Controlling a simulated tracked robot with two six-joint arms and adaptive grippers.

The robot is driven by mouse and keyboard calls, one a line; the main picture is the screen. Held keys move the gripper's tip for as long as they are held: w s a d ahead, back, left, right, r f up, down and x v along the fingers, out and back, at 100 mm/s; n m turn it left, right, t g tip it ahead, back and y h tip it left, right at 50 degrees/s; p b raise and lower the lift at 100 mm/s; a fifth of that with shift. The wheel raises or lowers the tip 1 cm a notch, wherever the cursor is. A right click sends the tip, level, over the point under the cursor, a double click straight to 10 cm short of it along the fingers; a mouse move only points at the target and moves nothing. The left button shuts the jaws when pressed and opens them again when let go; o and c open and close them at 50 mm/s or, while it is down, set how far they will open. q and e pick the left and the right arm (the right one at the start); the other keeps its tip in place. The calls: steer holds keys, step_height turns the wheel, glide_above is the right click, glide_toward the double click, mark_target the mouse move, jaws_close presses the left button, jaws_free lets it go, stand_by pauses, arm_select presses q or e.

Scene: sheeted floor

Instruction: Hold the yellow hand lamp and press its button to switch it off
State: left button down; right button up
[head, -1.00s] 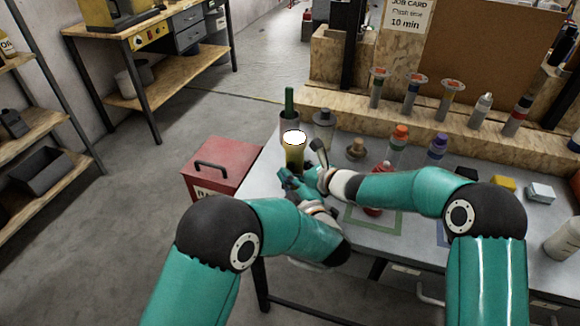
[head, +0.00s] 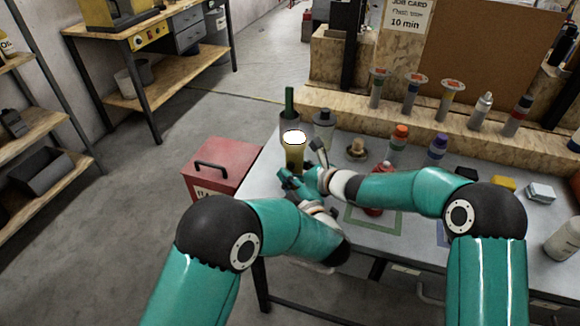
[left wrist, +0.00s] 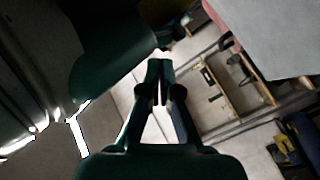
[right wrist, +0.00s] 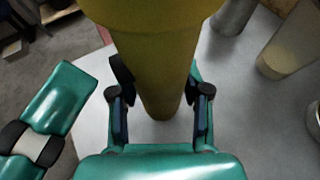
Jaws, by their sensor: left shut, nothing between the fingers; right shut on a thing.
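The yellow hand lamp (head: 294,158) is upright in the head view, at the table's near left corner. Its wide top face glows bright white. My right gripper (right wrist: 161,112) is shut on the lamp's body, one finger on each side in the right wrist view, where the yellow lamp (right wrist: 155,50) fills the upper middle. My left gripper (left wrist: 160,64) is shut with nothing between its fingers. In the head view the left gripper (head: 284,177) is low beside the lamp, close to the right gripper. I cannot make out the lamp's button or whether a left fingertip touches the lamp.
Behind the lamp stand a green-necked bottle (head: 289,103) and a grey bottle (head: 323,122). Several other bottles and small items are on the table (head: 280,160) to the right. A red toolbox (head: 222,165) is beyond the table's left edge. My forearms are close together.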

arm_select(q)
steer(key=shift+w, duration=0.1)
steer(key=shift+w+d+r, duration=0.1)
steer(key=shift+w+d, duration=0.05)
steer(key=shift+w, duration=0.1)
steer(key=shift+w+d, duration=0.15)
steer(key=shift+w, duration=0.55)
stand_by(1.0)
stand_by(0.5)
steer(key=shift+s+a, duration=0.3)
steer(key=shift+s, duration=0.2)
steer(key=shift+s+a, duration=0.25)
steer(key=shift+s, duration=0.2)
steer(key=shift+s+a, duration=0.3)
steer(key=shift+s, duration=0.5)
steer(key=shift+s+a, duration=0.25)
steer(key=shift+s, duration=0.55)
steer(key=shift+s+a, duration=0.3)
steer(key=shift+s, duration=0.5)
